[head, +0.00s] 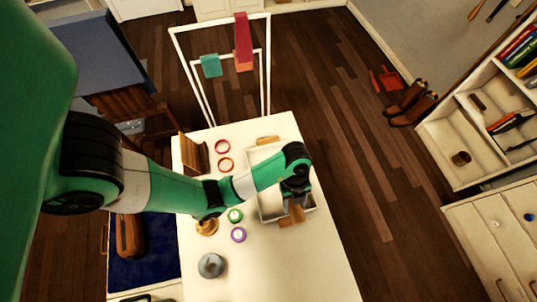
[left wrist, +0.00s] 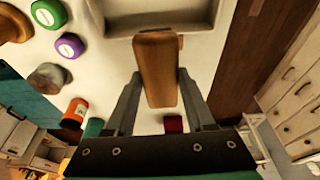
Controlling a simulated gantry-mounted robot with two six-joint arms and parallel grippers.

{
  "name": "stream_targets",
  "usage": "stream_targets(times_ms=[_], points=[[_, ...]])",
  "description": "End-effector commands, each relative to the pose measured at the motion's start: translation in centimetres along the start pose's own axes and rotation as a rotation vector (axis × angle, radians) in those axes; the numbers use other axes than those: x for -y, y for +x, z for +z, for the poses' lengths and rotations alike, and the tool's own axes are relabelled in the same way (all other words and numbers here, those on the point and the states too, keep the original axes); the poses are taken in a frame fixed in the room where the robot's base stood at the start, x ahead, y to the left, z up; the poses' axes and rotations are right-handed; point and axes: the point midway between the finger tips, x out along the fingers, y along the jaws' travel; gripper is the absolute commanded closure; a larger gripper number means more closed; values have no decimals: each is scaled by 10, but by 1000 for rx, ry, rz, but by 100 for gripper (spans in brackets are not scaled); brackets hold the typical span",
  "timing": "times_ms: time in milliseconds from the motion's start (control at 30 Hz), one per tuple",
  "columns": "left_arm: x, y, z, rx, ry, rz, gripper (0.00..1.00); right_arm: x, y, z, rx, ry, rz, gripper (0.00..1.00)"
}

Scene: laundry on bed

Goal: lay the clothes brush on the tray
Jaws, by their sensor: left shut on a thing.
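The clothes brush is a brown wooden block (head: 291,217) at the near end of the tray in the head view. It also fills the middle of the left wrist view (left wrist: 158,62). My left gripper (head: 295,204) is shut on it, with one finger on each side. The tray (head: 265,208) is pale and shallow with a raised rim; my left arm hides part of it. In the left wrist view the brush's far end overlaps the tray's rim (left wrist: 112,22). I cannot tell whether the brush touches the tray. My right gripper is in neither view.
On the white table (head: 300,265), left of the tray, lie red (head: 223,146), orange (head: 226,164), green (head: 235,215) and purple (head: 238,235) round items. A grey round item (head: 211,265) is nearer. A wooden stand (head: 193,153) is at the left. The table's near right is clear.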

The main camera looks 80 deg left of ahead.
Motion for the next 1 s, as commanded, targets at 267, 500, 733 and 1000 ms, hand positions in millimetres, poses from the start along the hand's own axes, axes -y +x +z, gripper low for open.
stream_targets(times_ms=[267, 500, 733, 1000], points=[[4, 6, 8, 0, 10, 5, 98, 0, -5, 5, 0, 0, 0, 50], [31, 22, 75, 1, 6, 3, 98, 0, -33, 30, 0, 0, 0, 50], [49, 56, 126, 0, 11, 5, 98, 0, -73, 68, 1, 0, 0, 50], [54, 55, 136, -1, 14, 5, 98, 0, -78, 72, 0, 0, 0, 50]])
